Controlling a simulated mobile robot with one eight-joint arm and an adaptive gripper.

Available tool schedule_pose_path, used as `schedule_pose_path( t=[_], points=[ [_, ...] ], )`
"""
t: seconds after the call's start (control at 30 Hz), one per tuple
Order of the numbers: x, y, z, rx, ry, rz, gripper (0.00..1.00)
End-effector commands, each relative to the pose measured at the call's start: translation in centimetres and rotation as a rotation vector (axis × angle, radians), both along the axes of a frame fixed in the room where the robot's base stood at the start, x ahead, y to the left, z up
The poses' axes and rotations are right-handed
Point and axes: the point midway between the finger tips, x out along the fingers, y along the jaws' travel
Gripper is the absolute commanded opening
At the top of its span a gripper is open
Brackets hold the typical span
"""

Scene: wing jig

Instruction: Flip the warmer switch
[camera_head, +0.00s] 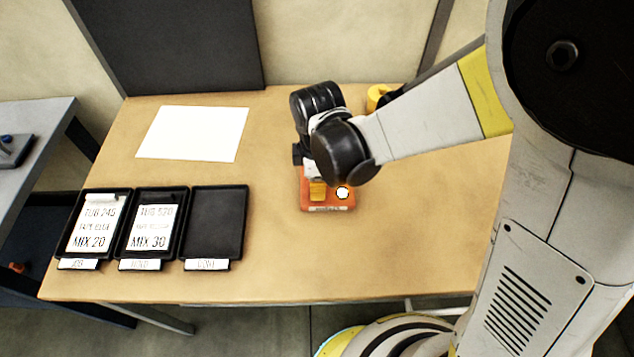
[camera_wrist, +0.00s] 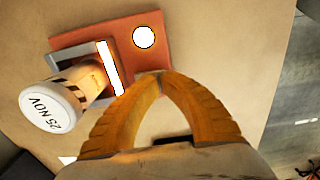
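The warmer is an orange-red block (camera_head: 330,205) on the table, below my gripper in the head view. It also shows in the wrist view (camera_wrist: 172,52), with a bright white disc (camera_wrist: 144,37), a grey metal bracket and a bright white strip (camera_wrist: 110,68) on it. A small tub (camera_wrist: 55,105) with a white lid marked "25 NOV" is at the bracket. My gripper (camera_wrist: 158,77) has its yellow-orange fingertips together over the block, near the disc, with nothing seen between them. I cannot tell whether they touch the block, nor which part is the switch.
Three black trays (camera_head: 238,224) stand at the table's front left, two with labelled cards in them. A white sheet (camera_head: 193,133) lies at the back left. A yellow object (camera_head: 376,95) is partly hidden behind my arm. The table between trays and warmer is clear.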

Motion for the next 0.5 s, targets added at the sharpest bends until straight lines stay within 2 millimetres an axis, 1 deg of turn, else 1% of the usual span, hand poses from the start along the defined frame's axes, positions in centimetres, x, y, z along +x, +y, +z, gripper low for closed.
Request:
schedule_pose_path(
  t=[0.5],
  points=[
    [0.0,0.0,-0.85,0.0,0.0,0.0,0.0]
  ],
)
